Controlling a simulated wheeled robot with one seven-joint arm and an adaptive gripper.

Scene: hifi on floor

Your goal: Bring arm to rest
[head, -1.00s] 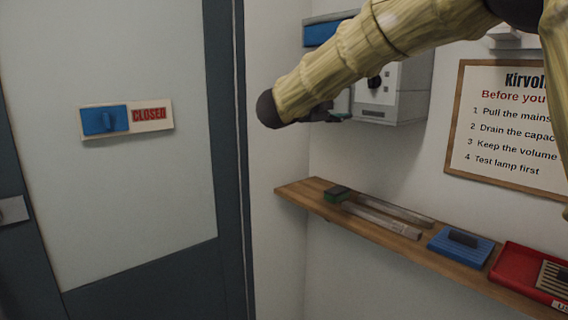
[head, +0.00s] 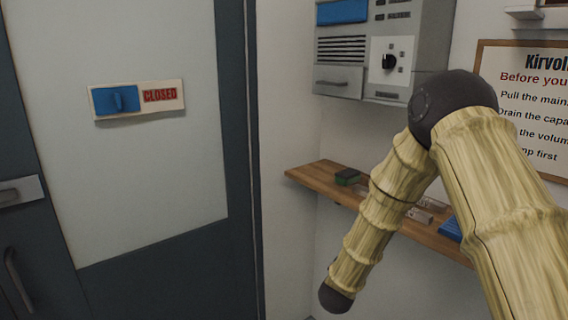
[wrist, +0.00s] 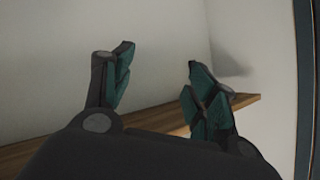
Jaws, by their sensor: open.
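My gripper (wrist: 158,80) shows in the wrist view with its two green-padded fingers spread apart and nothing between them. Behind the fingers are a pale wall and the wooden shelf (wrist: 160,117). In the head view my arm, in a bamboo-like casing with dark joints, bends at a high elbow on the right and slopes down to the left, in front of the shelf (head: 318,180). The gripper itself cannot be made out in the head view.
A door (head: 150,190) with a blue slider sign (head: 138,99) reading CLOSED stands at the left. A grey wall unit (head: 340,50) with a knob hangs above the shelf. A green-and-dark block (head: 347,177) and a blue item (head: 449,229) lie on the shelf. A framed notice (head: 520,75) hangs at the right.

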